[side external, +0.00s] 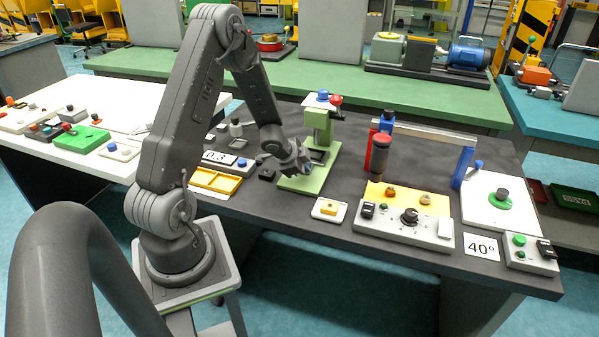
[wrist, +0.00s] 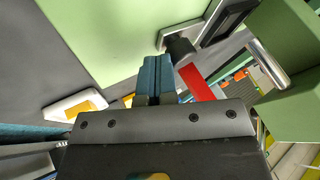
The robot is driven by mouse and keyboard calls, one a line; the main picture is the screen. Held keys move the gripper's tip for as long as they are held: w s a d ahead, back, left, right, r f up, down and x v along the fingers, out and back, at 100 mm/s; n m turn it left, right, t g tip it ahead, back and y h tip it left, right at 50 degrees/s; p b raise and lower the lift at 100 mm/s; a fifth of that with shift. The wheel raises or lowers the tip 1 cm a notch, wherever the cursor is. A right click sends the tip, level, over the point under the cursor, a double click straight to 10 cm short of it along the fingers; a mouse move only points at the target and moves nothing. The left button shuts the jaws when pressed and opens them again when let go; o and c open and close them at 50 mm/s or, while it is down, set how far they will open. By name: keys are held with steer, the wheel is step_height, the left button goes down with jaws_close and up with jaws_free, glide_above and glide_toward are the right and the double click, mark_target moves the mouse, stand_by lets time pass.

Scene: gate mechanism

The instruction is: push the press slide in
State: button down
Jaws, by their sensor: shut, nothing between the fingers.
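The green press (side external: 310,143) stands upright on its light green base plate (side external: 300,184), with a blue knob and a red ball on top. Its dark press slide (side external: 319,156) sits low at the press. In the wrist view the slide (wrist: 225,18) is a dark frame with a dark knob (wrist: 180,48) at its near end. My gripper (side external: 304,168) is low over the base plate, in front of the slide. In the wrist view its teal fingers (wrist: 155,66) are shut and empty, tips close beside the knob; I cannot tell whether they touch.
A white block with a yellow piece (side external: 329,209) lies in front of the press. A red and dark cylinder (side external: 379,155) and a blue-posted gate (side external: 464,165) stand to the right. A yellow tray (side external: 215,181) and a small black block (side external: 267,174) lie left.

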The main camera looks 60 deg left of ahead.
mark_target(312, 158)
steer(key=shift+w+a+r, duration=0.1)
steer(key=shift+w+a, duration=0.7)
steer(key=shift+a, duration=0.05)
